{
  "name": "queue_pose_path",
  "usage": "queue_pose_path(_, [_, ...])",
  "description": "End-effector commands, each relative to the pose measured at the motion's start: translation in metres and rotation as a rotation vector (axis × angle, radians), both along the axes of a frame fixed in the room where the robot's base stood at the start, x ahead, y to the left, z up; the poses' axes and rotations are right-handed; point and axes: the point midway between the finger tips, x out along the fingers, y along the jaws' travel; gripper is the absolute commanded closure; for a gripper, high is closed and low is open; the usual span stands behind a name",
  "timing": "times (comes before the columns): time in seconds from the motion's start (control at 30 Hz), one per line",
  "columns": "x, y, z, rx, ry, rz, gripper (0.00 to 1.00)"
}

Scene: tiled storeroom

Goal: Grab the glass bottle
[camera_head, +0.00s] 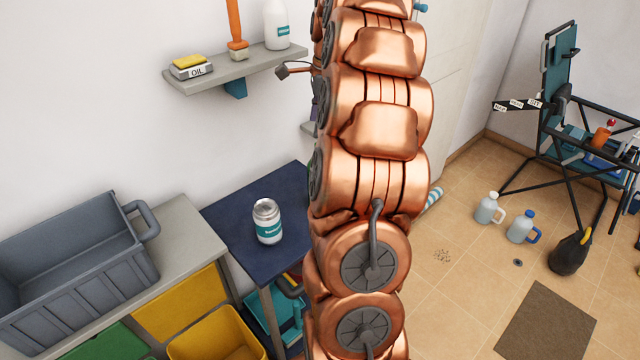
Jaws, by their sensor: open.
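A clear, squat jar-like container (267,222) with a pale lid and a teal label stands upright on the dark blue tabletop (235,215). I cannot tell if it is the glass bottle. A dark green sliver (308,196) shows at the table's right side, mostly hidden behind my copper arm. It is too covered to identify. My gripper (284,71) is mostly hidden behind my arm. Only a dark pad on a thin copper link shows, left of the arm near the wall shelf, above and apart from the tabletop. I see nothing held.
A wall shelf (215,76) holds a yellow-topped oil box, an orange-handled tool and a white bottle (278,24). A grey crate (75,262) stands on the left bench. Jugs (489,208) and a dark mat (545,322) lie right on the tiled floor.

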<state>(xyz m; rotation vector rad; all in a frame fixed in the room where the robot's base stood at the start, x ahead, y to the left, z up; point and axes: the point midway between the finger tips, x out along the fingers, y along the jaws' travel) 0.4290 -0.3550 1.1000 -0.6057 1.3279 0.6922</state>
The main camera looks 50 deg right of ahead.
Motion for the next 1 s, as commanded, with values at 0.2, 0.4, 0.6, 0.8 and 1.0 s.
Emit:
queue_pose_path(0.2, [-0.004,-0.021,-0.005,0.007,0.004,-0.095,0.36])
queue_pose_path(0.4, [-0.003,-0.019,-0.016,0.009,0.006,-0.096,0.36])
queue_pose_path(0.6, [-0.002,-0.017,-0.028,0.008,0.005,-0.094,0.36])
queue_pose_path(0.8, [-0.002,-0.015,-0.033,0.009,0.006,-0.094,0.36])
queue_pose_path(1.0, [-0.004,-0.009,-0.047,0.011,0.007,-0.092,0.36])
